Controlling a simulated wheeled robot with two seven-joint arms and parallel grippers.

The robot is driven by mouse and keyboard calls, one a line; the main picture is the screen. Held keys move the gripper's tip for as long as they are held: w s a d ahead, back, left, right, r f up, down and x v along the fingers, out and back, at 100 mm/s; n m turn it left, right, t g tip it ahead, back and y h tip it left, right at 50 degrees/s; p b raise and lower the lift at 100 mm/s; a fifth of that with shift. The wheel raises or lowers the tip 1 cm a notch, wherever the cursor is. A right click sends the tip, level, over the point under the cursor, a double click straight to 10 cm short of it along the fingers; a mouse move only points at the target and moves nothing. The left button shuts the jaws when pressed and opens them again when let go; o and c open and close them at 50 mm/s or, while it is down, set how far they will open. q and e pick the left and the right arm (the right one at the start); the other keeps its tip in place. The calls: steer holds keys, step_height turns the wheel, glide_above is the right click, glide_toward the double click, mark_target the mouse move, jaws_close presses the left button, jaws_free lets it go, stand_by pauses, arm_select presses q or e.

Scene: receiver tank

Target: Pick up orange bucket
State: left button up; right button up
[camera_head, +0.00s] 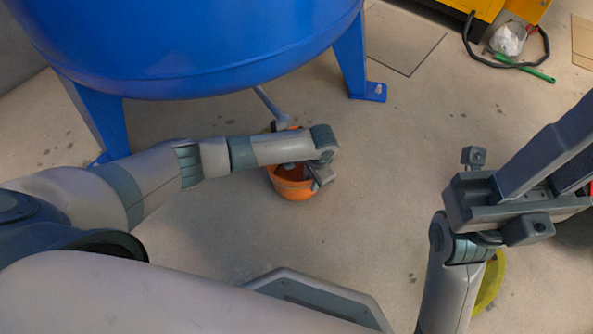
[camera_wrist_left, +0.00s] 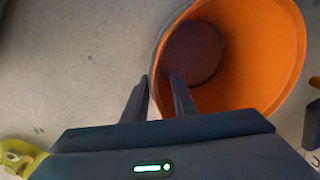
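The orange bucket (camera_head: 292,187) stands upright on the floor near the blue tank, partly covered by my left arm in the head view. In the left wrist view the bucket (camera_wrist_left: 262,60) is seen from above, with its wide mouth and dark bottom visible. My left gripper (camera_head: 318,178) is at the bucket's rim. In the left wrist view the left gripper (camera_wrist_left: 158,78) has its fingers apart, one outside the wall and one over the opening, with the rim between them. My right gripper (camera_head: 550,155) is raised at the right, away from the bucket; its fingertips are cut off.
The blue tank (camera_head: 190,45) on blue legs (camera_head: 352,60) stands just behind the bucket. A yellow object (camera_head: 490,283) lies partly behind my right arm. A yellow machine (camera_head: 490,8), a black hose (camera_head: 470,40) and a green tool (camera_head: 525,67) are at the far right. The middle floor is clear.

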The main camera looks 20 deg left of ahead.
arm_select(q)
jaws_close()
stand_by(1.5)
